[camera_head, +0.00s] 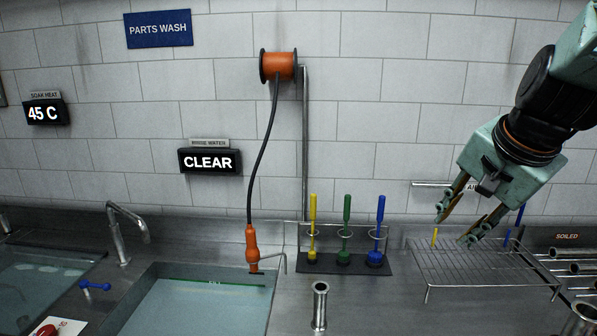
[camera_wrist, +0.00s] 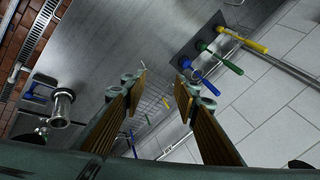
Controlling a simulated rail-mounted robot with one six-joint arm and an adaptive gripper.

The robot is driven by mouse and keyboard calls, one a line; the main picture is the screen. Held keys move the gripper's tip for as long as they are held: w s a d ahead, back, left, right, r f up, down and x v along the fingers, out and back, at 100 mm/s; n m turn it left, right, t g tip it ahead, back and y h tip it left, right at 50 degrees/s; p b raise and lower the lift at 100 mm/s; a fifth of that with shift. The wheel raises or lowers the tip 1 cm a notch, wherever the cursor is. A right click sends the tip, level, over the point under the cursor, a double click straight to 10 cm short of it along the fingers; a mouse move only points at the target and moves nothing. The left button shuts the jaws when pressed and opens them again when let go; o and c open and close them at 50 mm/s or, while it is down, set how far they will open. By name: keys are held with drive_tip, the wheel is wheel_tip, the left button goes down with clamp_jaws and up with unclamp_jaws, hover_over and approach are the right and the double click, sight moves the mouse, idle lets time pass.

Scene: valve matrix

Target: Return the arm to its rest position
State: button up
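My gripper (camera_head: 455,222) hangs from my arm at the upper right of the head view, above the wire drying rack (camera_head: 480,265). Its two fingers are apart with nothing between them. In the wrist view the open gripper (camera_wrist: 155,88) shows its wooden-looking finger pads, with the floor of the counter and the rack visible in the gap. The fingers appear clear of the rack and of the brushes.
A stand (camera_head: 345,262) holds yellow, green and blue brushes. An orange sprayer (camera_head: 252,245) hangs from a reel (camera_head: 279,66) beside the water-filled basin (camera_head: 200,305). A metal pipe piece (camera_head: 320,305) stands on the counter. More metal tubes (camera_head: 575,267) lie at the right.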

drive_tip(key=s+a+r+n+g+b, duration=0.1)
drive_tip(key=s+a+n, duration=0.4)
drive_tip(key=s, duration=0.4)
drive_tip(key=s+a+n, duration=0.4)
drive_tip(key=s+a, duration=0.2)
drive_tip(key=s, duration=0.2)
drive_tip(key=s+f+n+g, duration=0.1)
drive_tip(key=s+f+n, duration=0.1)
drive_tip(key=s, duration=1)
drive_tip(key=shift+s+a+f+n+b, duration=0.2)
drive_tip(key=shift+a+f+n+b, duration=0.15)
drive_tip(key=shift+a+f+n, duration=0.15)
